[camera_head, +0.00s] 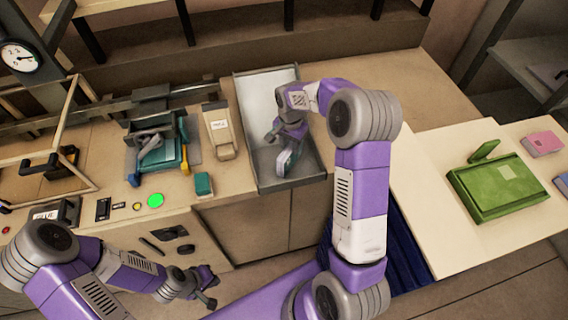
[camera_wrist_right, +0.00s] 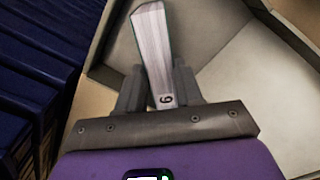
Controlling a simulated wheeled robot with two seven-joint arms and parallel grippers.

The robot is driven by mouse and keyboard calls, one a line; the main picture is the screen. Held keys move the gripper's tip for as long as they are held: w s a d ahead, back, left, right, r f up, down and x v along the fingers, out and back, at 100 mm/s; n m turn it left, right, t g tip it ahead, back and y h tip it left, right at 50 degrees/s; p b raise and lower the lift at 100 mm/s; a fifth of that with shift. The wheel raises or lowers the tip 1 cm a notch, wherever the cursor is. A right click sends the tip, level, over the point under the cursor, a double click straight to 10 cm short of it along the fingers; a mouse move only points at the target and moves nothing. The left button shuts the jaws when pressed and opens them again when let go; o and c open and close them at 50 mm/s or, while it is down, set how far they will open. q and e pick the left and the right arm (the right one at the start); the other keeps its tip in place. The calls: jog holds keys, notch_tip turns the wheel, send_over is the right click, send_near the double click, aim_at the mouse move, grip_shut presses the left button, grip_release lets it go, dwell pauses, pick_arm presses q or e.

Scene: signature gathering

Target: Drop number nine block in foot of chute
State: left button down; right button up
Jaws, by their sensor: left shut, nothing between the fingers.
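The number nine block (camera_wrist_right: 153,50) looks like a small book block with pale page edges and a dark green cover; a single numeral, a 9 or a 6 by orientation, shows on its near end. My right gripper (camera_wrist_right: 160,92) is shut on it, one finger on each side. In the head view the block (camera_head: 288,160) hangs at the lower end of the grey metal chute (camera_head: 255,88), inside its side walls. Whether it touches the chute floor I cannot tell. My left gripper (camera_head: 208,289) is shut and empty, low in front of the counter.
A teal block (camera_head: 203,184) stands on the counter left of the chute. A green box (camera_head: 497,188) and a pink block (camera_head: 543,143) lie on the right table.

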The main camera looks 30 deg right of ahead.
jog(key=o, duration=0.4)
notch_tip(320, 180, up, 8)
jog(key=shift+f, duration=0.2)
dwell(0.6)
